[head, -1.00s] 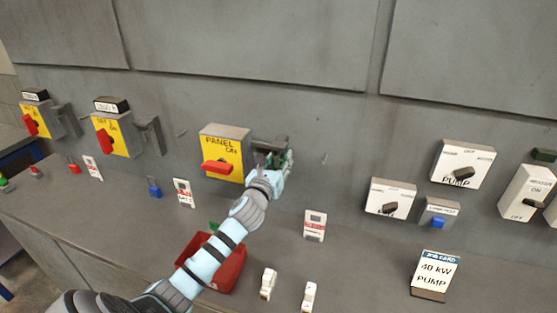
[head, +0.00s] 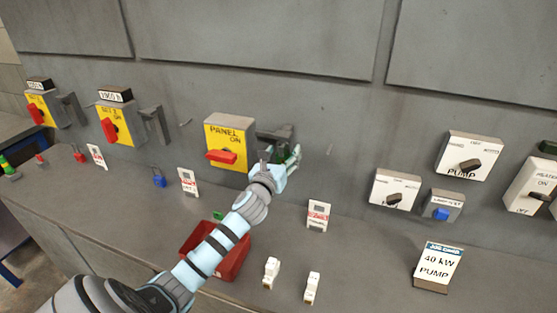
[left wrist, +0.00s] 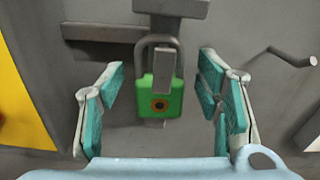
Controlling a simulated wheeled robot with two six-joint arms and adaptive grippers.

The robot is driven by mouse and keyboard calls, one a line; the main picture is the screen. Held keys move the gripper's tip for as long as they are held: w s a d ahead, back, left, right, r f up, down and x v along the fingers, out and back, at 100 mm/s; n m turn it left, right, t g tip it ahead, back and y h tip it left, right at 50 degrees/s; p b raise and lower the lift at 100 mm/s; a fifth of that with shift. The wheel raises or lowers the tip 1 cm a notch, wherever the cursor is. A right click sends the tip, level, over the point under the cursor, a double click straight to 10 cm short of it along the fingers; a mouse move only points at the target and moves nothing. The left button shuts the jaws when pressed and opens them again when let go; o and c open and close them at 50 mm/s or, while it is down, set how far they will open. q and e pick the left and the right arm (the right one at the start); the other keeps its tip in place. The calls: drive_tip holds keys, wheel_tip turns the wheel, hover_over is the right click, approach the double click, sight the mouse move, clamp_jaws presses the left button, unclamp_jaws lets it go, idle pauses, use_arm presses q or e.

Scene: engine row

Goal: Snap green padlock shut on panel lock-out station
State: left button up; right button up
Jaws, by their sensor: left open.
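The green padlock (left wrist: 162,98) hangs upright in the left wrist view, its grey shackle around the dark bar of the panel lock-out station (left wrist: 172,8). I cannot tell whether the shackle is fully seated in the body. My left gripper (left wrist: 163,105) is open, with one teal-padded finger on each side of the padlock and a gap to both. In the head view my left gripper (head: 284,163) is at the station bracket (head: 270,132), right of the yellow PANEL switch (head: 229,140), whose red handle is horizontal. The padlock is mostly hidden there. My right gripper is not in view.
A red bin (head: 232,262) stands on the ledge beneath my left arm. White tags (head: 318,215), a blue padlock (head: 159,177) and two small white items (head: 271,271) stand nearby. A hook-like rod (left wrist: 292,57) juts from the wall to the right.

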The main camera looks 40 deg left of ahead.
use_arm(q)
drive_tip(key=v, duration=1.1)
drive_tip(key=shift+s, duration=0.25)
drive_tip(key=shift+w, duration=0.1)
